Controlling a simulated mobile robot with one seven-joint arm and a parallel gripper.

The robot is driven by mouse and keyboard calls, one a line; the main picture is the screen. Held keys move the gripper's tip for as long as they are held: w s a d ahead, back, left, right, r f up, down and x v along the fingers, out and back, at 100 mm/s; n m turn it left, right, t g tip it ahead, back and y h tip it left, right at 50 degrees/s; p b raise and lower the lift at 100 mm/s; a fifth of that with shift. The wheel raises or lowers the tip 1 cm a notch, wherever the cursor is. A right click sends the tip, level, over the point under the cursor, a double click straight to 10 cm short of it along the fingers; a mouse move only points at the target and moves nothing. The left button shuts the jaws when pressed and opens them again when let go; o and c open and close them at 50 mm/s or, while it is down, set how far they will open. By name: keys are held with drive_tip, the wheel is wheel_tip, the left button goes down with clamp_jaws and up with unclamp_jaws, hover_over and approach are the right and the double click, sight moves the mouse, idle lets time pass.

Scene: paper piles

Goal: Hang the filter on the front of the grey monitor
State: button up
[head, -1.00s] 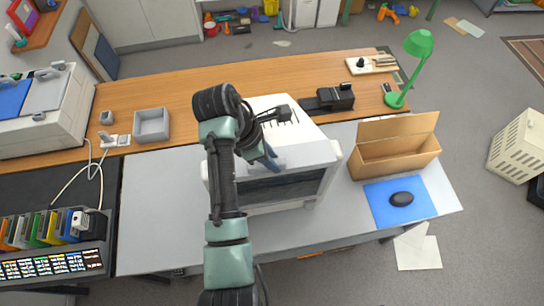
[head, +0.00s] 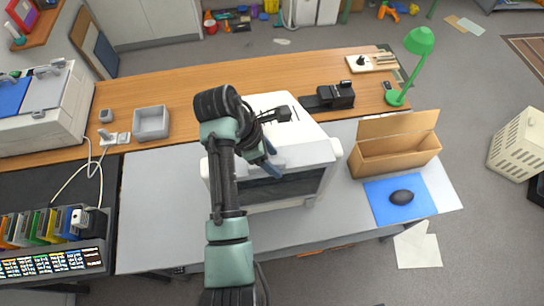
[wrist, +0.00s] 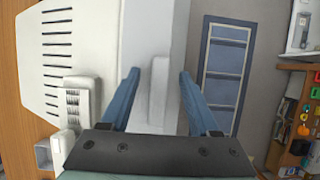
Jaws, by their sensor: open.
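The pale grey monitor (head: 297,122) stands on the grey desk behind my arm, its front facing the near edge. A light frame with a dark pane (head: 292,188) covers its front; this looks like the filter, seated against the monitor, though my arm hides its left part. My gripper (head: 272,164) is at the monitor's top front edge. In the wrist view my gripper (wrist: 158,85) is open, its blue fingers on either side of a pale upright tab (wrist: 159,85) on the front strip, with gaps showing. The monitor's vented casing (wrist: 85,45) fills the left.
An open cardboard box (head: 395,158) and a black mouse on a blue mat (head: 378,205) lie right of the monitor. A green lamp (head: 418,45) stands behind them. A grey tray (head: 151,123) is at the left. The desk left of the monitor is clear.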

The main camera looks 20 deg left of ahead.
drive_tip(key=shift+a+r, duration=0.15)
drive_tip(key=shift+r, duration=0.2)
drive_tip(key=p+v, duration=0.2)
drive_tip(key=v, duration=0.6)
drive_tip(key=shift+v, duration=2.1)
